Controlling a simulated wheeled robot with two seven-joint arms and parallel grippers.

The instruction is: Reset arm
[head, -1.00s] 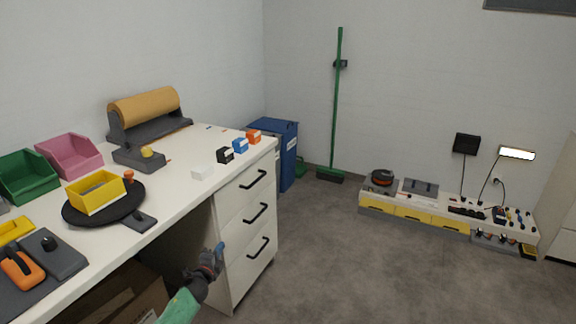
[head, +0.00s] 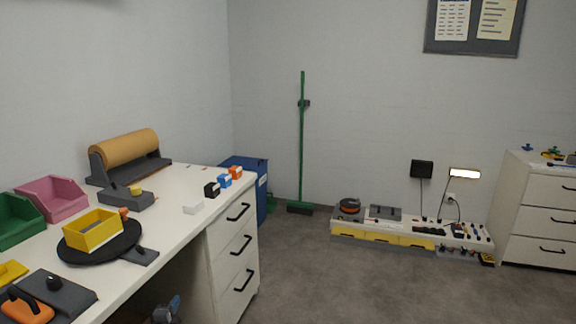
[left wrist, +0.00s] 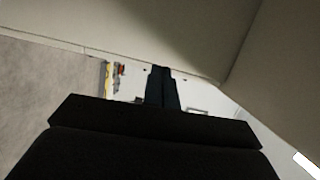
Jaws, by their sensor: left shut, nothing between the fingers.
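My left gripper (head: 174,304) shows at the bottom of the head view, low beside the white desk (head: 190,226) and near its drawer front. In the left wrist view its fingers (left wrist: 161,86) are together, with nothing between them. Most of the left arm is below the head view's lower edge. My right gripper is in neither view.
The desk holds a yellow bin (head: 93,232) on a black turntable, a pink bin (head: 55,198), a paper roll (head: 124,150) and small coloured boxes. A blue bin (head: 262,190) stands behind it. A low bench (head: 380,236) lines the back wall. The floor between is clear.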

